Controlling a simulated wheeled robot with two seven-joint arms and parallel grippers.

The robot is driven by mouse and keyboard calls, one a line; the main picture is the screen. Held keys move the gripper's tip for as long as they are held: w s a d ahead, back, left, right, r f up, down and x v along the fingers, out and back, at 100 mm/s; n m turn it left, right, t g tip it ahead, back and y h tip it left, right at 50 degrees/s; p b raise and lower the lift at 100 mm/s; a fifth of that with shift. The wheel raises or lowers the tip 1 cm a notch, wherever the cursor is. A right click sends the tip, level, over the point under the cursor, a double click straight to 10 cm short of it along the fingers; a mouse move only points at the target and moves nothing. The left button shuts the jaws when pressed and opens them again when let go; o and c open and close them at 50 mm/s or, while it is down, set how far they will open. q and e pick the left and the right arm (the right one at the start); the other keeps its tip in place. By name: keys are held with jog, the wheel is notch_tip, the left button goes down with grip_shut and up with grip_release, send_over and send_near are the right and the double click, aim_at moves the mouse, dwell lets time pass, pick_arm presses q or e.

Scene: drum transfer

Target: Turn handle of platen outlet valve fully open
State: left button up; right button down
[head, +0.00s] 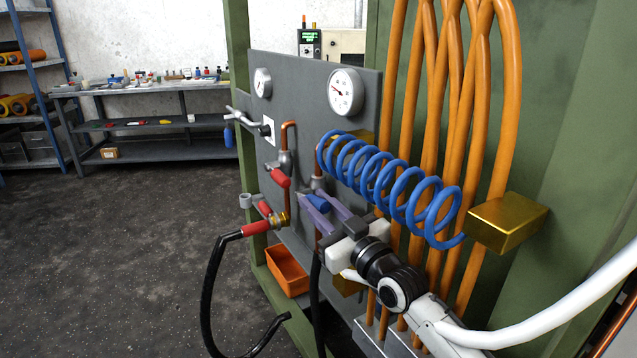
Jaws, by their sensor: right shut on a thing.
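My right gripper (317,209) comes in from the lower right and is shut on a blue valve handle (317,202) on the grey panel (310,90). The fingers cover part of the handle and most of its valve body, so its exact angle is hard to tell. I cannot read any label naming this valve. A second valve with a red handle (279,178) sits just to its left, on a copper pipe. My left gripper is out of view.
A blue coiled hose (384,180) hangs right above my right gripper. Orange hoses (478,120) run behind it. A black hose with a red grip (256,228) joins the panel at lower left, above an orange bin (287,271). Two gauges (346,92) sit above. The floor at left is clear.

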aim_at(315, 197)
jog(key=shift+w+a+r+g+h+p, duration=0.2)
jog(key=shift+r+g+p, duration=0.35)
jog(key=shift+p, duration=0.65)
jog(key=shift+w+d+r+g+h+p, duration=0.1)
jog(key=shift+r+g+h+p, duration=0.3)
jog(key=shift+p, duration=0.8)
jog(key=shift+w+a+r+g+p, duration=0.1)
jog(key=shift+r+g+p, duration=0.25)
jog(key=shift+g, duration=0.2)
jog(key=shift+w+g+h, duration=0.15)
jog(key=shift+g+h, duration=0.15)
jog(key=shift+r, duration=0.1)
